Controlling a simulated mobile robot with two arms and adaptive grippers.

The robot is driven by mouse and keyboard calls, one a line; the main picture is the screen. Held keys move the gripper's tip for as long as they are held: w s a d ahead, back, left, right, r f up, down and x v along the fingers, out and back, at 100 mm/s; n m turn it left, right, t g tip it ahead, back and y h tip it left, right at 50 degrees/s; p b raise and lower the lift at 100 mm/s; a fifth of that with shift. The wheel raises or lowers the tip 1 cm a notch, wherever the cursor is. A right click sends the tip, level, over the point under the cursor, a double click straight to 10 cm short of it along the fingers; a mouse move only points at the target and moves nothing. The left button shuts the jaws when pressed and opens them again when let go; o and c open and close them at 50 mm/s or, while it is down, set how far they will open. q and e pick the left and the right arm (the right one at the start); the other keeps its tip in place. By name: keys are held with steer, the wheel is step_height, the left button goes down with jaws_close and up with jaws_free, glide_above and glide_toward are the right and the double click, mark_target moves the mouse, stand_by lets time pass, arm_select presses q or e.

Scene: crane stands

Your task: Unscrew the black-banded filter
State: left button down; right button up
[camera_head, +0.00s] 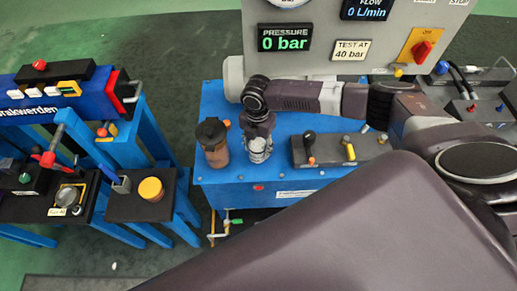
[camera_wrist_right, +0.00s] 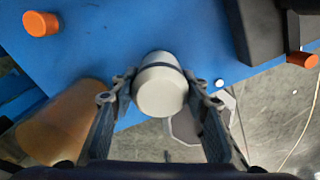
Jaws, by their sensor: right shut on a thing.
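The black-banded filter (camera_wrist_right: 161,92) is a whitish cylinder with a dark band near its far end. In the wrist view it sits between the two fingers of my right gripper (camera_wrist_right: 158,88), which are shut on it from both sides. In the head view the filter (camera_head: 259,152) shows as a pale, shiny cylinder at the blue bench (camera_head: 240,190), directly below my right gripper (camera_head: 258,131). The gripper partly hides its upper part. Whether its thread is engaged cannot be told. My left gripper is not in view.
A brown cylinder with a black top (camera_head: 214,143) stands close left of the filter. A black block with levers (camera_head: 325,150) is to the right. A grey panel (camera_head: 335,60) reading 0 bar and 0 L/min rises behind. Blue stands (camera_head: 150,208) are at left.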

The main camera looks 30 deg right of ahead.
steer(key=shift+w+r, duration=0.1)
steer(key=n, duration=0.4)
steer(key=shift+n, duration=0.6)
steer(key=n, duration=0.3)
steer(key=shift+n, duration=1.1)
steer(key=shift+d+n, duration=0.1)
steer(key=shift+n, duration=0.4)
steer(key=n+b, duration=0.1)
steer(key=n, duration=0.3)
steer(key=shift+r, duration=0.1)
